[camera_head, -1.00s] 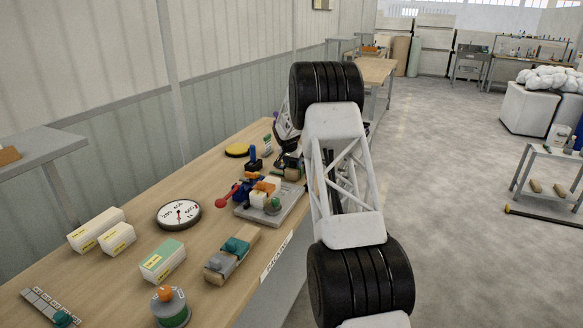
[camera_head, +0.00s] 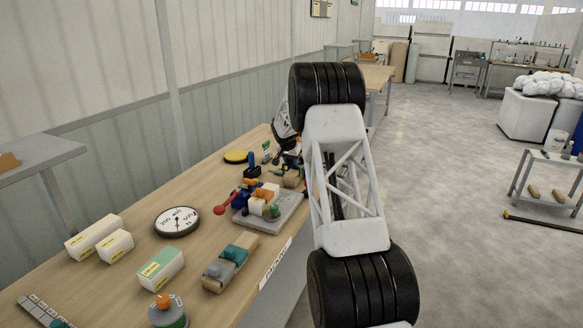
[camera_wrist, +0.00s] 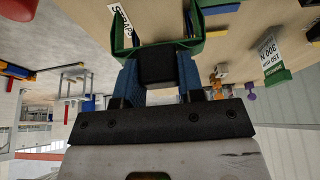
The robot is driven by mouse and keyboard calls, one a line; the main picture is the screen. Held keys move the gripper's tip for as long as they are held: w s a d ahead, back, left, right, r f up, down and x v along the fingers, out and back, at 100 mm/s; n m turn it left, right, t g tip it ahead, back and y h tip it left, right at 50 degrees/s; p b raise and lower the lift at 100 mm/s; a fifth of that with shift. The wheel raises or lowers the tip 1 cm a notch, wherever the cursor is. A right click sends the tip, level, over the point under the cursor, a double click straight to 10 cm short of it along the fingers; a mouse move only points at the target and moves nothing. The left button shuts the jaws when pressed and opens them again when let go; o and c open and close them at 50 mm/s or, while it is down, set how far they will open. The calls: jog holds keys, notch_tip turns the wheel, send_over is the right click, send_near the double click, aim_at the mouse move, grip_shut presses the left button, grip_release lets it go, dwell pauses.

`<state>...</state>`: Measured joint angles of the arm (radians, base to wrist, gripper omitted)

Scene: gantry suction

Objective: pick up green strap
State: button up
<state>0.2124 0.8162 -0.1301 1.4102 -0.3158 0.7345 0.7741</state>
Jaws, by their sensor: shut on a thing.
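In the wrist view, a bright green band (camera_wrist: 157,46), which looks like the green strap, forms an angular U across the tips of my blue fingers. My gripper (camera_wrist: 156,70) is shut, with a dark block (camera_wrist: 156,68) showing between the fingers against the green band. The exact contact is partly hidden. In the head view, my gripper is mostly hidden behind my arm at the far end of the workbench, and the strap cannot be made out there.
The workbench (camera_head: 120,285) carries a round dial (camera_head: 177,221), white-and-yellow boxes (camera_head: 93,237), a green-topped box (camera_head: 161,269) and a grey plate (camera_head: 286,212) with coloured parts near my arm. A white printed label (camera_wrist: 271,52) shows in the wrist view. Open floor lies right of the bench.

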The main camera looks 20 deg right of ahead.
jog(key=shift+r, duration=3)
jog(key=shift+s+a, duration=0.1)
jog(key=s+a+r, duration=0.2)
jog(key=s+a, duration=0.5)
jog(key=a, duration=0.1)
jog(key=s+a+r, duration=0.3)
jog(key=s+a, duration=0.4)
jog(key=a, duration=0.2)
jog(key=shift+s+r, duration=0.2)
jog(key=shift+s, duration=0.05)
jog(key=shift+f, duration=0.1)
jog(key=shift+f, duration=2.75)
jog(key=shift+f, duration=1.25)
